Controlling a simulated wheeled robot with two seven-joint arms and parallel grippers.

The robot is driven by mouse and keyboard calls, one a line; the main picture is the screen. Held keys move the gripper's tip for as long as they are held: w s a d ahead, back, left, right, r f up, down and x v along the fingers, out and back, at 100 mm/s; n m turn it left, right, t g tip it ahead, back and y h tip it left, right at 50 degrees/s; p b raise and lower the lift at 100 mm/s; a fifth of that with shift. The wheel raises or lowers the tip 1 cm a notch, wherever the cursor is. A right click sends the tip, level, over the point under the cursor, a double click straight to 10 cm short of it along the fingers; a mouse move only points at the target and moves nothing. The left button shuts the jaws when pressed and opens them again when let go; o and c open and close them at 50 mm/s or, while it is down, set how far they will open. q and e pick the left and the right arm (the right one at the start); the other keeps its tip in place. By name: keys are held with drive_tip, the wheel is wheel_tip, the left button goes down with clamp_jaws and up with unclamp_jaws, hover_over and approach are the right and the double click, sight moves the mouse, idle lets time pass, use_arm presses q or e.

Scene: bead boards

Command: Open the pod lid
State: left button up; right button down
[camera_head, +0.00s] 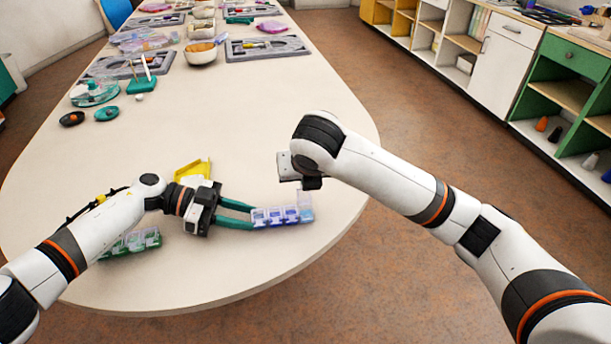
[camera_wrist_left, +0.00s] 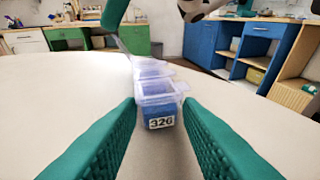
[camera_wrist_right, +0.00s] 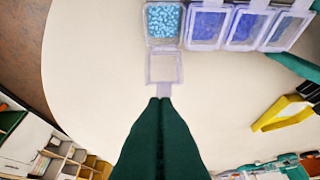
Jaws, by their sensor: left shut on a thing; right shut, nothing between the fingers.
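A clear pod strip (camera_head: 282,216) with several compartments of blue beads lies on the table, its near end labelled 326 in the left wrist view (camera_wrist_left: 160,108). My left gripper (camera_head: 252,217) is shut on the strip's left end, one finger on each side. In the right wrist view, the end pod with light blue beads (camera_wrist_right: 164,20) has its clear lid (camera_wrist_right: 165,68) swung out from it; the other pods look lidded. My right gripper (camera_wrist_right: 161,100) is shut and empty, its fingertips at that lid's tab. Its fingers are hidden in the head view.
A yellow holder (camera_head: 195,168) and a green-based bead strip (camera_head: 132,243) lie near my left arm. Grey trays (camera_head: 266,48), a bowl (camera_head: 200,54) and small round lids (camera_head: 107,114) stand farther back. The table's right edge is close to the strip; the middle is clear.

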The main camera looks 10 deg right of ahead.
idle(0.5)
drive_tip(key=shift+w+r, duration=0.1)
drive_tip(key=shift+r, duration=0.7)
use_arm(q)
drive_tip(key=o, duration=0.8)
use_arm(e)
drive_tip(key=w+r, duration=0.6)
drive_tip(key=r, duration=0.1)
drive_tip(key=shift+w+d, duration=0.3)
drive_tip(key=shift+w, duration=0.1)
